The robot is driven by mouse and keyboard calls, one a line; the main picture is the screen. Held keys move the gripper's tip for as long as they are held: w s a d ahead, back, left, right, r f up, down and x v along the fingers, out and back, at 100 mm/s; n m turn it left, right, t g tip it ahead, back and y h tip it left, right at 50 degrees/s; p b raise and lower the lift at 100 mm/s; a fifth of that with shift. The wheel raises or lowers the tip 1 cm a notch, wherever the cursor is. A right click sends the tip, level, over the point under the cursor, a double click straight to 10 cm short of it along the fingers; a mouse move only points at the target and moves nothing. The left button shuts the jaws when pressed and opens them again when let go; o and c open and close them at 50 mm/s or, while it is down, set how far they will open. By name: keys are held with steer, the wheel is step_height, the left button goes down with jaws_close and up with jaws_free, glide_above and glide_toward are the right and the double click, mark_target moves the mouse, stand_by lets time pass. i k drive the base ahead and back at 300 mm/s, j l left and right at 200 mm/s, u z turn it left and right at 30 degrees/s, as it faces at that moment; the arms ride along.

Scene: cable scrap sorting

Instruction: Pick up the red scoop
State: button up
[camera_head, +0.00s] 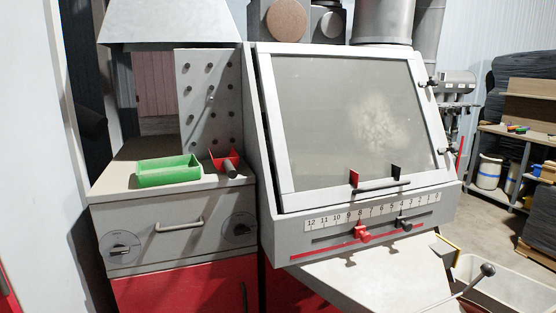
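The red scoop (222,159) lies on the grey cabinet top at the left, close to the machine's slanted side panel. Its dark handle (231,171) points toward the front edge. A green open tray (168,171) stands just left of it, with a small gap between them. My gripper is not in view.
A perforated upright panel (208,95) stands behind the scoop. The cabinet front has a drawer handle (180,224) and dials. At right is a machine with a tilted window (350,115) and numbered scale (370,214). A lever (487,270) sticks up at lower right.

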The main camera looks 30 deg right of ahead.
mark_target(228, 164)
steer(key=i+j+z, duration=0.1)
steer(key=z, duration=0.25)
steer(key=i+j+z, duration=0.15)
steer(key=z, duration=0.25)
steer(key=i+j+z, duration=0.2)
steer(key=z, duration=0.15)
steer(key=i+j+z, duration=0.4)
steer(key=i+j, duration=0.25)
steer(key=i, duration=0.05)
